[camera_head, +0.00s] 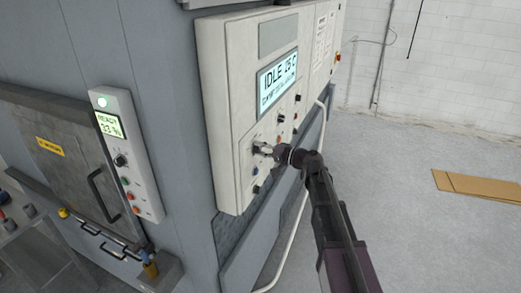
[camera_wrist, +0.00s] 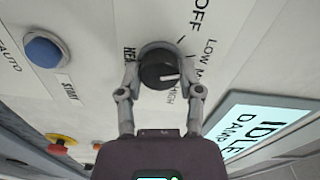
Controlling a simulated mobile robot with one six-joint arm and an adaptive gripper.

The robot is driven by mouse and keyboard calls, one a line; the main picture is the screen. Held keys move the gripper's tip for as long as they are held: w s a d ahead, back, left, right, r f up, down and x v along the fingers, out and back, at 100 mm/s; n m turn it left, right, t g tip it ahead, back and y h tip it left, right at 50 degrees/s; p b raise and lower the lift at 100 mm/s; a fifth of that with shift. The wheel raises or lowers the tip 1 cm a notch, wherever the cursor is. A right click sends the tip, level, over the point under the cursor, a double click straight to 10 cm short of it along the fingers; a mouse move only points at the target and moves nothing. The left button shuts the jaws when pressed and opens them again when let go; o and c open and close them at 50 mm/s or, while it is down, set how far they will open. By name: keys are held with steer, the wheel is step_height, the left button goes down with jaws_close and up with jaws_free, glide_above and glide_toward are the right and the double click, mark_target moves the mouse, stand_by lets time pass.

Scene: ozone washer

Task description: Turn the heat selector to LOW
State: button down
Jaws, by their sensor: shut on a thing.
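The heat selector is a round black knob (camera_wrist: 158,66) with a white pointer line, on the pale control panel (camera_wrist: 85,22) in the wrist view. OFF, LOW and HIGH labels run around its right side, with another label partly hidden between LOW and HIGH. The pointer aims right and slightly down, below the LOW label (camera_wrist: 211,47); its exact setting is hard to tell. My gripper (camera_wrist: 160,78) is shut on the knob, one finger on each side. In the head view my gripper (camera_head: 268,150) meets the lower panel and hides the knob.
A blue START button (camera_wrist: 43,49) and a red-yellow button (camera_wrist: 62,143) lie left of the knob. A display reading IDLE (camera_head: 278,82) is above my gripper. A white rail (camera_head: 300,207) runs along the machine's side. Open floor lies to the right.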

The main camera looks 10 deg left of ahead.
steer(key=shift+c, duration=1.3)
jaws_free()
steer(key=shift+d, duration=0.15)
steer(key=v, duration=1.1)
steer(key=shift+s+d, duration=0.15)
steer(key=shift+d, duration=0.2)
steer(key=shift+f, duration=0.1)
